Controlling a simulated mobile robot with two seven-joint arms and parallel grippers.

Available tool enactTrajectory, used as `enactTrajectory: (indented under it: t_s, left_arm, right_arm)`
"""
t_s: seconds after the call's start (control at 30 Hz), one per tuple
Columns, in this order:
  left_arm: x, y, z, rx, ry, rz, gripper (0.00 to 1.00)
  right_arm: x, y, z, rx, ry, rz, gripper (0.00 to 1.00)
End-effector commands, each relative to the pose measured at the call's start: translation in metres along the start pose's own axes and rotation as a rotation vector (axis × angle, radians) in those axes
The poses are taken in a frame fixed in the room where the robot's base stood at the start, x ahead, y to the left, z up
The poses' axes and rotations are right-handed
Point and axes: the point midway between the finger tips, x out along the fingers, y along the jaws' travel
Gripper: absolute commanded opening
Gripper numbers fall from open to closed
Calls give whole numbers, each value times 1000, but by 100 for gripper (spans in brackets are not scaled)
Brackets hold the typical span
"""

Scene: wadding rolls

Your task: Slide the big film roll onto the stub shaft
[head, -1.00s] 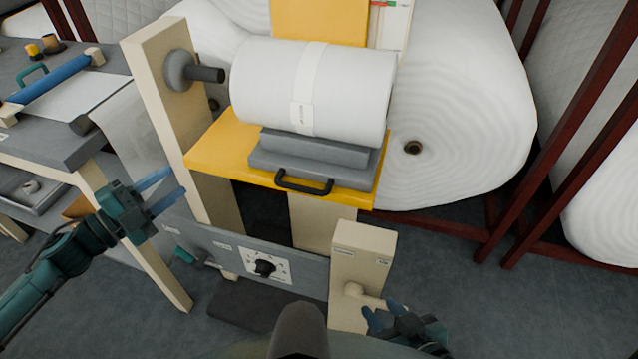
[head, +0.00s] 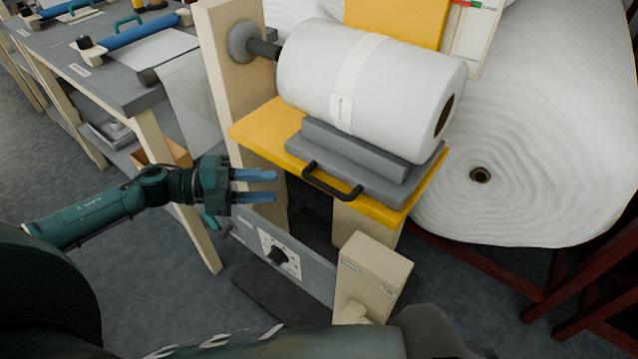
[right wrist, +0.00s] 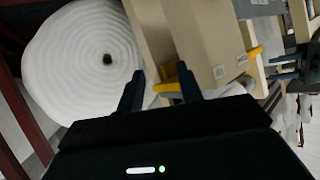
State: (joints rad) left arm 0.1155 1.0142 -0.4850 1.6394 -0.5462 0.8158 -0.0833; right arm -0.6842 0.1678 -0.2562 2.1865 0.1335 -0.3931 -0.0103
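The big white film roll (head: 365,85), with a paper band around it, lies on a grey cradle (head: 350,160) on a yellow platform (head: 255,130). The dark stub shaft (head: 264,49) sticks out of a round flange on the beige upright. Its tip is at the roll's left end; I cannot tell whether it enters the core. The core hole shows at the roll's right end. My left gripper (head: 276,186) is open and empty, left of and below the platform's front edge. My right gripper (right wrist: 160,82) is open in the right wrist view, with no object clearly between its fingers.
A black handle (head: 332,182) is on the platform's front. Below are a panel with a dial (head: 279,255) and a beige post (head: 372,275). A huge white roll (head: 530,130) stands behind at right, by dark red rails. A workbench (head: 125,85) is at left.

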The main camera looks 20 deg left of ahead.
Motion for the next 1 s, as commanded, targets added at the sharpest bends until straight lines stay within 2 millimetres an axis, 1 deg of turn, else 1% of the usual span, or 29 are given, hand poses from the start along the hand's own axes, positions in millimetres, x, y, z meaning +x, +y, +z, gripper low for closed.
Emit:
enactTrajectory:
  t_s: [0.03, 0.1, 0.3, 0.4, 0.5, 0.7, 0.9, 0.93, 1.0]
  left_arm:
    - [12, -3, 0, 2, 2, -6, 35]
    - [27, -4, 0, 3, 2, -6, 35]
    - [68, -3, 0, -1, 0, -5, 35]
    - [83, -2, 0, 0, 0, -4, 35]
    - [94, -1, 0, -1, -1, -2, 35]
    - [102, 0, 0, -2, -1, -1, 35]
    - [102, 0, 0, -2, -2, -1, 35]
    - [102, 0, 0, -2, -2, -1, 34]
    - [102, 0, 0, -1, -2, -1, 29]
  right_arm:
    - [-1, -1, -2, -2, -1, 1, 36]
    - [-2, -1, -2, -5, -3, 2, 36]
    - [-2, 0, 1, -12, -19, 6, 36]
    - [-3, 0, 2, -15, -22, 8, 36]
    - [-3, 0, 1, -17, -22, 8, 36]
    - [-3, 0, 0, -19, -21, 9, 36]
    - [-3, 1, -1, -22, -19, 9, 36]
    - [-3, 1, -1, -22, -19, 9, 36]
    - [-3, 1, -1, -23, -19, 9, 36]
